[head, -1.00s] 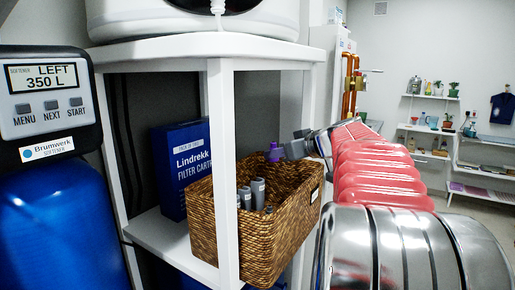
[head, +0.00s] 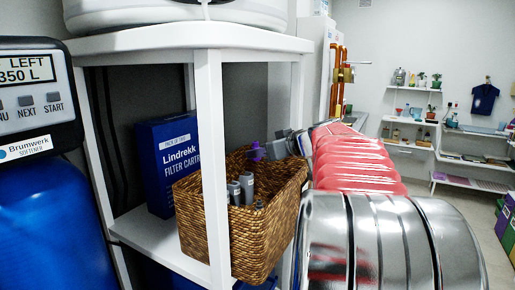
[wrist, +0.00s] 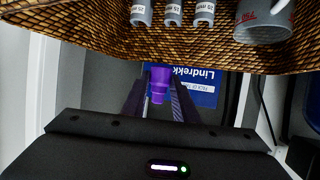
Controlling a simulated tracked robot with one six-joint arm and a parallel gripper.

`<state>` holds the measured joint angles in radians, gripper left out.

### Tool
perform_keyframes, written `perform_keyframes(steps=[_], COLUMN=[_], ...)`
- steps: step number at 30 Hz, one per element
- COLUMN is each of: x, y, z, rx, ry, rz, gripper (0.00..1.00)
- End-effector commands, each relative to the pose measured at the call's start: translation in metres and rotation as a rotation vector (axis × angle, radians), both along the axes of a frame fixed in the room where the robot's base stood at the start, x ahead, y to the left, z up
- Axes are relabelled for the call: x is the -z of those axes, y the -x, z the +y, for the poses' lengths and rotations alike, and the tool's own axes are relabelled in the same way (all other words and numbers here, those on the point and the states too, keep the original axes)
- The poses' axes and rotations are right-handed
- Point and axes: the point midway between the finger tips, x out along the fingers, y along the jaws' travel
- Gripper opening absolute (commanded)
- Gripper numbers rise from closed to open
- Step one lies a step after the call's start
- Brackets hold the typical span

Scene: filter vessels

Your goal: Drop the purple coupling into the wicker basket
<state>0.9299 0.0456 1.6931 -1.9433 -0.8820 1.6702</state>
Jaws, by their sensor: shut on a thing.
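The purple coupling (head: 257,151) is held at the tip of my gripper (head: 278,148). In the head view it shows against the far rim of the wicker basket (head: 240,240). In the wrist view my gripper (wrist: 160,88) has its two dark fingers on either side of the coupling (wrist: 160,76), shut on it. There the basket (wrist: 110,48) fills the top of the picture, and the coupling appears just past its rim, over the blue box. Its exact height above the basket is hard to tell.
The basket holds several grey fittings (head: 247,186) and a grey mug-like piece (wrist: 262,22). It stands on a white shelf with a front post (head: 212,150) and a blue filter carton (head: 168,160) beside it. A blue softener tank (head: 45,220) stands left.

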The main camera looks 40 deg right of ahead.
Motion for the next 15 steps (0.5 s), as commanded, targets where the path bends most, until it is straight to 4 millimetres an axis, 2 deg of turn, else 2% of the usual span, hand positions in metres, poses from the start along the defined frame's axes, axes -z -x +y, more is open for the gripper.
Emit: perform_keyframes(steps=[9, 15], x=[0.031, 0.037], y=[0.0, 0.001], z=[-0.001, -0.001], rx=[0.002, 0.002], ry=[-0.001, 0.0], rz=[0.001, -0.001], gripper=[0.05, 0.05])
